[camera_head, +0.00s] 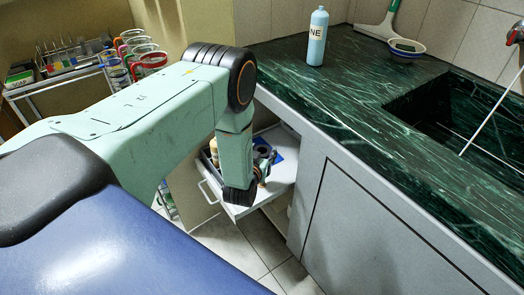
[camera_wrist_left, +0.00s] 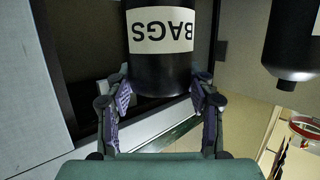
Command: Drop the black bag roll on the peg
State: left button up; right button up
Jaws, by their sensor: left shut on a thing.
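The black bag roll (camera_wrist_left: 160,75) with a white upside-down "BAGS" label fills the top middle of the left wrist view. My left gripper (camera_wrist_left: 160,100) is shut on the roll, with one purple-padded finger at each side of its lower end. In the head view my left gripper (camera_head: 258,178) is small and dark, at the open drawer, partly hidden by my own wrist. I cannot make out the peg. My right gripper is in neither view.
The pulled-out drawer (camera_head: 277,180) holds several small items. A second black cylinder (camera_wrist_left: 289,45) is at right in the wrist view. The green counter (camera_head: 350,95) carries a blue bottle (camera_head: 317,38) and a bowl (camera_head: 406,48). A rack with cups (camera_head: 140,55) stands at left.

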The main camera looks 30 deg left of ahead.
pick_arm(q)
jog(key=shift+f+b, duration=2.6)
jog(key=shift+f, duration=0.75)
jog(key=o, duration=1.3)
jog(key=v, duration=1.2)
jog(key=shift+w, duration=0.1)
jog(key=x, duration=1.1)
jog(key=shift+w+a, duration=0.1)
jog(key=shift+w, duration=0.05)
jog(key=shift+w+a, duration=0.1)
jog(key=shift+w, duration=0.2)
jog(key=shift+s+r+p, duration=0.1)
jog(key=shift+r+p, duration=0.4)
